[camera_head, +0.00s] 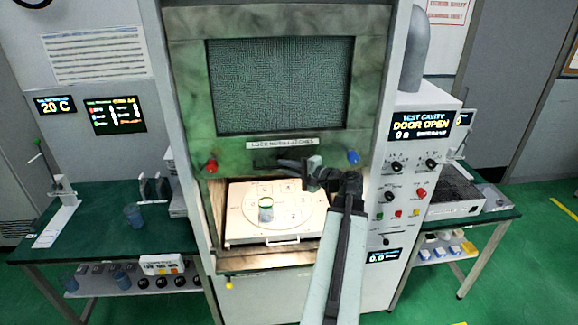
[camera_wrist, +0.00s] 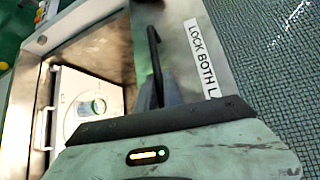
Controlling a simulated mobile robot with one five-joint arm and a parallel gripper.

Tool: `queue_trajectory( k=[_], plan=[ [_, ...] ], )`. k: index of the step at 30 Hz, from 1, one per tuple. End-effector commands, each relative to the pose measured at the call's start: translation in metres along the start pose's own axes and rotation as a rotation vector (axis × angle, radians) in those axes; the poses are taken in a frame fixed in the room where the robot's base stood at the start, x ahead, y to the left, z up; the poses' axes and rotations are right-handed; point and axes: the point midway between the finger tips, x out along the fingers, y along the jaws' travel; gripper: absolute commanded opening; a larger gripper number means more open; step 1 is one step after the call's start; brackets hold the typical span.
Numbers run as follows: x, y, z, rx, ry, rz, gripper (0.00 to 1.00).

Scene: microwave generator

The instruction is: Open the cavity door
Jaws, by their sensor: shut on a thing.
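The cavity door (camera_head: 186,100) is a greenish, worn panel with a dark mesh window (camera_head: 283,87). It is raised above the lit cavity (camera_head: 240,197), whose lower front is uncovered. A dark bar handle (camera_head: 275,164) runs along the door's lower edge under a "LOCK BOTH LATCHES" label (camera_head: 283,143). My gripper (camera_head: 315,172) is at the right part of this handle and shut on it. In the wrist view the black handle (camera_wrist: 154,60) runs into my jaws, whose tips are partly hidden by the gripper body. The display (camera_head: 420,124) reads "DOOR OPEN".
A red knob (camera_head: 211,166) and a blue knob (camera_head: 353,157) flank the handle. Inside the cavity a small cup (camera_head: 266,210) stands on a round numbered plate. A control panel (camera_head: 405,190) is on the right. Green benches stand on both sides.

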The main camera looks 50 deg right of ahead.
Motion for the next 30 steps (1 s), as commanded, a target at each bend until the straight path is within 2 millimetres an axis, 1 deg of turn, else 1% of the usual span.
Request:
queue_trajectory(
  k=[1,2,3,4,14,17,21,24,27,30],
  plan=[
    [0.001,0.001,0.002,0.0,-0.005,0.002,0.0],
    [0.0,0.001,0.002,0.0,-0.005,0.002,0.14],
    [0.0,0.001,0.002,0.0,-0.005,0.002,0.25],
    [0.0,0.001,0.002,0.0,-0.005,0.002,0.32],
    [-0.003,0.0,0.0,0.0,0.001,0.001,0.32],
    [-0.015,0.0,0.0,0.0,0.002,0.001,0.32],
    [-0.044,-0.001,0.0,0.0,0.003,0.0,0.32],
    [-0.062,-0.001,0.0,0.0,0.002,0.0,0.32],
    [-0.074,0.0,0.0,0.0,0.001,0.001,0.32],
    [-0.079,0.001,0.0,0.0,-0.001,0.001,0.32]
  ],
)
